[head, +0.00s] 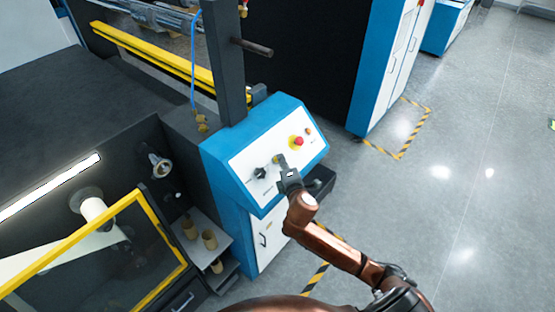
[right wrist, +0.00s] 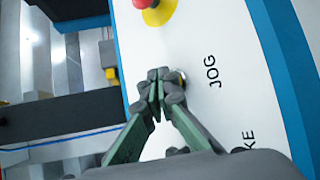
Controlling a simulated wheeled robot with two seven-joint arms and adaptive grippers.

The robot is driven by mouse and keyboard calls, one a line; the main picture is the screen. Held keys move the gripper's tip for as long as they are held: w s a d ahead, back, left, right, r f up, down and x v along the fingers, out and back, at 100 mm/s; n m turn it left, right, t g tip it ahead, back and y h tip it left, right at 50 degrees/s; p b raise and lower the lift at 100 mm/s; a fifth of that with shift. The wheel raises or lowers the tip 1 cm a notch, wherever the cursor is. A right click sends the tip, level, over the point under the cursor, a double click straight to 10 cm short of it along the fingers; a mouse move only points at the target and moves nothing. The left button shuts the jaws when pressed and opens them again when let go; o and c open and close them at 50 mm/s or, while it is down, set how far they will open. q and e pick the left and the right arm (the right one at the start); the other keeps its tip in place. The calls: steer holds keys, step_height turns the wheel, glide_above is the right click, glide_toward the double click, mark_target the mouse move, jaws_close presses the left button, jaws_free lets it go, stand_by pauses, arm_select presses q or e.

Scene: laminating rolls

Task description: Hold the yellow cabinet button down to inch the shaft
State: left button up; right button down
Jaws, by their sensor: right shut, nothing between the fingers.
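The blue control cabinet (head: 222,172) has a sloped white panel (head: 245,165). My right gripper (head: 281,162) is at this panel, shut and empty, its fingertips together. In the right wrist view the fingertips (right wrist: 158,84) are at a small round button (right wrist: 181,76) beside the word JOG. My left gripper is not in view.
A red stop button on a yellow base (head: 296,141) sits close by on the panel, and also shows in the right wrist view (right wrist: 155,10). A dark selector knob (head: 259,173) is to the left. A dark post (head: 231,70) rises behind the cabinet. Grey floor at right is clear.

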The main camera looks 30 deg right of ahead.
steer(key=shift+w+a+f, duration=0.1)
steer(key=shift+w+f, duration=0.15)
stand_by(1.3)
stand_by(2.0)
steer(key=shift+s+d+r+p, duration=0.25)
steer(key=shift+s+r+p, duration=0.35)
steer(key=shift+p, duration=0.2)
steer(key=s+r+p, duration=0.1)
steer(key=p, duration=0.1)
steer(key=s+d+r+p, duration=0.1)
steer(key=s+r+p, duration=0.1)
steer(key=shift+s+d+r, duration=0.1)
steer(key=shift+d+r, duration=0.05)
steer(key=shift+r, duration=0.1)
stand_by(0.8)
